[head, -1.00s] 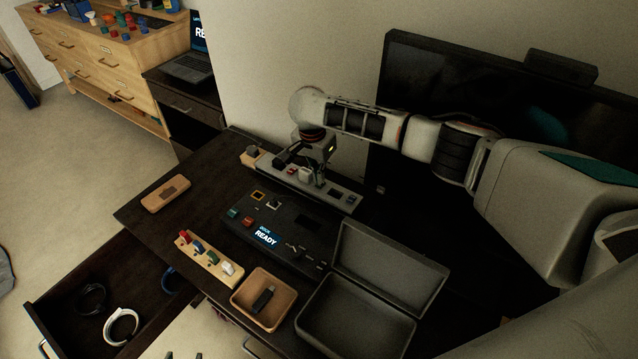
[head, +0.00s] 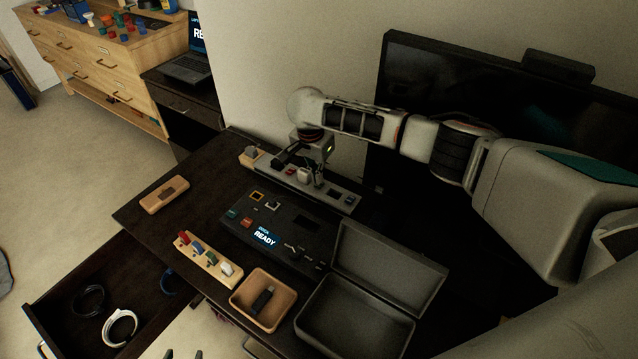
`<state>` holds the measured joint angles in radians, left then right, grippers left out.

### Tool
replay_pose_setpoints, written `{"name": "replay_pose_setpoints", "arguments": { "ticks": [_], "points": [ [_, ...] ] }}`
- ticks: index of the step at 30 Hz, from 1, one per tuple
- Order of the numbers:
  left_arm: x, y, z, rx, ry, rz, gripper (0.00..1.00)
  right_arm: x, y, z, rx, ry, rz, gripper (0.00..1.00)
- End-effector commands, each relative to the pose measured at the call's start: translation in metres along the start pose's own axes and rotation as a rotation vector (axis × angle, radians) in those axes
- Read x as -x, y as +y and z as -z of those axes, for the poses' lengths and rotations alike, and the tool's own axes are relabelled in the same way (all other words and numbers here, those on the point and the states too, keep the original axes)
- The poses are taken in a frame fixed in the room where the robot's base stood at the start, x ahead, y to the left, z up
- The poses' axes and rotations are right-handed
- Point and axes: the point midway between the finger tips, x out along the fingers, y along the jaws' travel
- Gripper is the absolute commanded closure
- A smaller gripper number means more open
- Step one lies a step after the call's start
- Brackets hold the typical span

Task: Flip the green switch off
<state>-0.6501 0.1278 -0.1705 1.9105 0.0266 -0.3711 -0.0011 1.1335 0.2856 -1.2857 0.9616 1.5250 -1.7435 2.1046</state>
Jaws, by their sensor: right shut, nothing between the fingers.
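My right gripper (head: 316,180) is shut and empty, pointing down over a grey switch strip (head: 335,194) at the back of the dark desk. The strip carries a red switch (head: 291,172) left of the fingers and a blue one (head: 348,200) at its right end. I see no clear green switch there; the fingers cover part of the strip. I cannot tell whether they touch it. A small green piece (head: 212,259) stands on a wooden block, and a green button (head: 232,213) is on the black console. My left gripper (head: 183,354) shows only two separated fingertips at the bottom edge.
The black console (head: 290,226) reads READY. In front are the wooden block (head: 190,252), a wooden tray (head: 237,302) with a dark stick, and an open grey case (head: 392,262). A monitor (head: 440,90) stands behind. An open drawer (head: 65,315) juts out left.

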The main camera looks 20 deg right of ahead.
Motion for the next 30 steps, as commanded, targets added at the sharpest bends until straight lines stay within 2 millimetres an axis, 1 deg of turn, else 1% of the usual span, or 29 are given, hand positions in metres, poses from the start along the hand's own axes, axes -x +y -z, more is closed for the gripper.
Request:
{"name": "replay_pose_setpoints", "arguments": {
  "ticks": [9, 19, 30],
  "points": [
    [0.002, 0.002, -0.003, 0.003, -0.006, -0.002, 0.60, -0.001, 0.000, 0.000, 0.000, 0.000, 0.000, 1.00],
    [0.001, 0.007, -0.002, 0.017, -0.005, -0.003, 0.60, -0.006, 0.000, -0.001, 0.000, 0.000, -0.001, 1.00],
    [0.001, 0.006, -0.002, 0.013, -0.006, -0.004, 0.60, -0.011, 0.000, -0.002, 0.000, -0.001, 0.001, 1.00]
  ]
}}
